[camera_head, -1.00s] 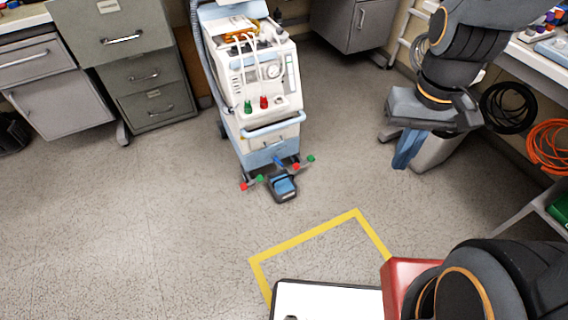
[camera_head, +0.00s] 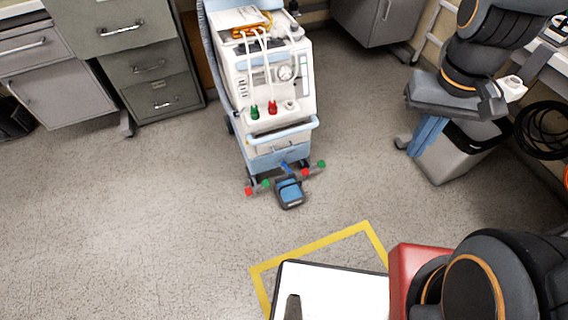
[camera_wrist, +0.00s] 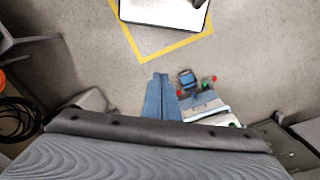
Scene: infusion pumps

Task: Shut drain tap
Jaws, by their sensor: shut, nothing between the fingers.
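A white and blue medical cart (camera_head: 268,90) stands upright at the top centre of the head view. At its foot are a blue lever (camera_head: 284,167), red and green caps, and a dark pedal-like block with a blue top (camera_head: 289,191). I cannot tell for certain which part is the drain tap. My gripper (camera_head: 416,151), with blue fingers, hangs to the right of the cart, apart from it. In the wrist view my gripper (camera_wrist: 160,76) is shut and empty. The block (camera_wrist: 186,77) and the cart's foot (camera_wrist: 203,105) show beside the fingers.
Grey drawer cabinets (camera_head: 145,65) stand at the left. A grey bin (camera_head: 462,155) stands behind my gripper. A yellow floor outline (camera_head: 310,245) lies in front of the cart.

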